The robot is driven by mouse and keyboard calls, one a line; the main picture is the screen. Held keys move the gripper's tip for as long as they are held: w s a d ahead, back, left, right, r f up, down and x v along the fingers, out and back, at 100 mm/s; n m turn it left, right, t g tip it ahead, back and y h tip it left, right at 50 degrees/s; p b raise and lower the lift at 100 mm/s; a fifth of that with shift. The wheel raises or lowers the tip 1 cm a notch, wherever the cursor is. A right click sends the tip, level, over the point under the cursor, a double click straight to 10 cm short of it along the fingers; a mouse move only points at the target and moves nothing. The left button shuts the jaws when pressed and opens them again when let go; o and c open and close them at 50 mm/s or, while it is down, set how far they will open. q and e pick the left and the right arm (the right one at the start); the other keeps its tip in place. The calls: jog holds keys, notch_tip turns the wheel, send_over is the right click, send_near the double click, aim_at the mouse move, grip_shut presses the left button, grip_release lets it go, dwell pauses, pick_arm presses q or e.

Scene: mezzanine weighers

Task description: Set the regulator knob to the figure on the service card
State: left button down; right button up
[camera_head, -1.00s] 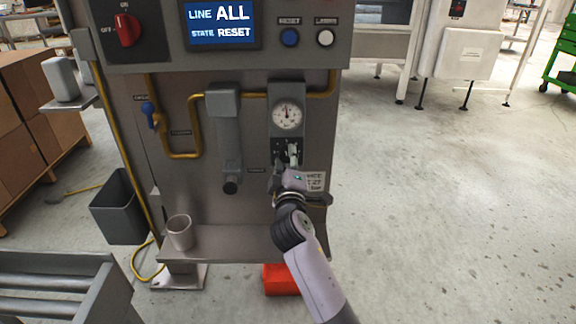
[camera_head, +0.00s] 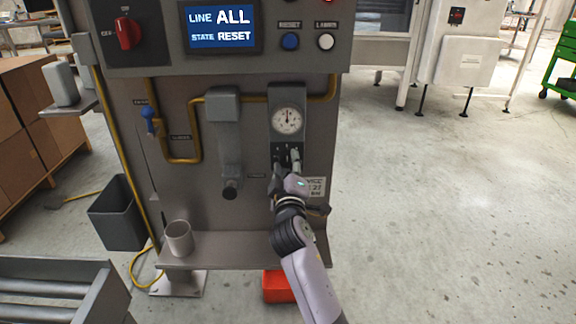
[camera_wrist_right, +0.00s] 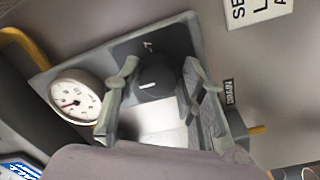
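The black regulator knob (camera_wrist_right: 155,78) with a white mark shows in the right wrist view, below the round white gauge (camera_head: 287,120) on a grey plate. My right gripper (camera_wrist_right: 158,82) has its fingers spread on either side of the knob; I cannot tell whether they touch it. In the head view my right gripper (camera_head: 288,165) is at the plate and largely hides the knob. The gauge also shows in the wrist view (camera_wrist_right: 76,102). The service card (camera_head: 316,186) is right of the gripper, partly covered, its print too small to read surely. My left gripper is not in view.
A grey ledge (camera_head: 215,254) with a beige cup (camera_head: 179,238) juts out below. A blue-handled valve (camera_head: 150,119) and yellow pipe are to the left. Above are a screen (camera_head: 220,26), a red switch (camera_head: 128,33) and buttons. Floor to the right is clear.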

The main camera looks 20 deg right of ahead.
jog(key=o, duration=0.3)
dwell(0.4)
